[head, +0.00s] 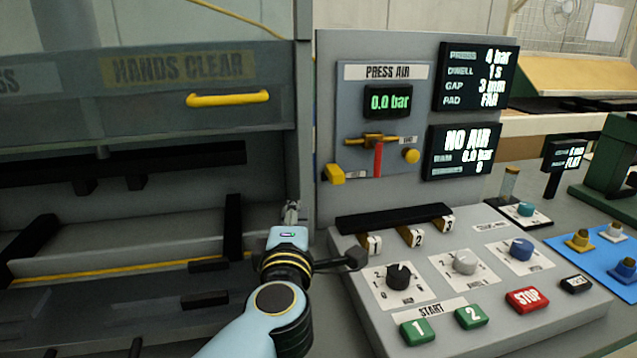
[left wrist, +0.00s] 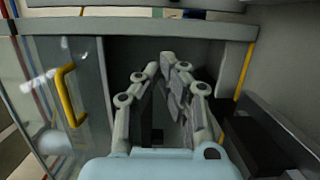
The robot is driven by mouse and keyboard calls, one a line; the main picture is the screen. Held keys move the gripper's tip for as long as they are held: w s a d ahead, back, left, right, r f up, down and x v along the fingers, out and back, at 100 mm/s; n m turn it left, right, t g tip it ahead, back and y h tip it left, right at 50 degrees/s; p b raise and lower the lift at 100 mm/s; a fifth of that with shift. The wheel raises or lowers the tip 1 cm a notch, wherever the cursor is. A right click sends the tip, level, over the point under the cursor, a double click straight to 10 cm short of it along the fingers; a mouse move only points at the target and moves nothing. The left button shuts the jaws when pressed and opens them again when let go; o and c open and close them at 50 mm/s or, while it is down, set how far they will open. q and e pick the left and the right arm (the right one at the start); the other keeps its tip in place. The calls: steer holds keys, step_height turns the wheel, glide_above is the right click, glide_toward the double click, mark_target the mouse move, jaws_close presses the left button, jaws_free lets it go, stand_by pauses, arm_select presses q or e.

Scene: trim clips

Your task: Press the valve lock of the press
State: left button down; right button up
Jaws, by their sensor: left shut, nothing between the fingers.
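The press air panel (head: 381,118) stands upright right of the press opening, and its display reads 0.0 bar. Below the display is a brass valve (head: 372,139) with a red lever (head: 378,160) hanging straight down. A round yellow knob (head: 411,156) sits right of the lever under a small label. A yellow block (head: 334,174) sits at the panel's lower left by another label. The labels are too small to read surely. My left gripper (head: 291,209) is shut and empty, left of and below the panel, touching none of these. The left wrist view also shows its fingers (left wrist: 168,62). My right gripper is out of view.
A press guard with a yellow handle (head: 228,98) is at the left; the handle also shows in the left wrist view (left wrist: 68,95). A control console (head: 455,285) with knobs and start and stop buttons stands below the panel. A status screen (head: 461,151) reads NO AIR.

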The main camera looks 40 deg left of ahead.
arm_select(q)
glide_toward(299, 179)
steer(key=x, duration=0.2)
steer(key=p+x, duration=0.1)
steer(key=x, duration=0.4)
steer(key=shift+w+d, duration=0.9)
steer(key=shift+d, duration=0.05)
steer(key=shift+w+d, duration=0.45)
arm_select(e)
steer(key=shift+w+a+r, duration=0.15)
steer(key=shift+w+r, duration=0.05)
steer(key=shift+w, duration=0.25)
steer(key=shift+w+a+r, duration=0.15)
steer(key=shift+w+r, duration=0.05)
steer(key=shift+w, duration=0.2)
arm_select(q)
steer(key=w+d+b, duration=0.1)
steer(key=w+d, duration=0.3)
steer(key=w, duration=0.1)
steer(key=shift+d+b, duration=0.2)
steer(key=shift+b, duration=0.1)
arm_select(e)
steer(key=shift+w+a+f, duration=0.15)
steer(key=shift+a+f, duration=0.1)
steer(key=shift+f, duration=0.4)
arm_select(q)
steer(key=shift+w, duration=0.1)
